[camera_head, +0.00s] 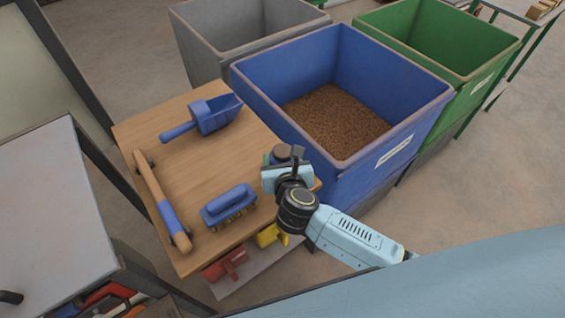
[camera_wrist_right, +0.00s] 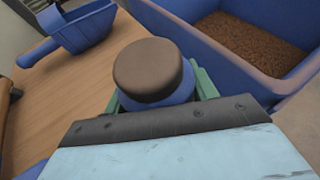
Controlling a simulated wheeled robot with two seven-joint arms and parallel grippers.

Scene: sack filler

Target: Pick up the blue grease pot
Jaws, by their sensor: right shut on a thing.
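The blue grease pot (camera_wrist_right: 174,97) with a brown lid (camera_wrist_right: 147,69) is in the middle of the right wrist view, between the fingers of my right gripper (camera_wrist_right: 160,92). In the head view the pot (camera_head: 281,152) shows only in part behind my right gripper (camera_head: 284,165), at the right edge of the wooden table. The gripper is shut on the pot. The pot's lower part is hidden, so I cannot tell whether it touches the table. My left gripper is not in view.
The wooden table (camera_head: 190,165) also carries a blue scoop (camera_head: 212,116), a blue brush (camera_head: 229,206) and a wooden-handled tool (camera_head: 158,200). A blue bin (camera_head: 400,95) of brown grain stands close behind the pot. Grey (camera_head: 200,45) and green (camera_head: 440,30) bins flank it.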

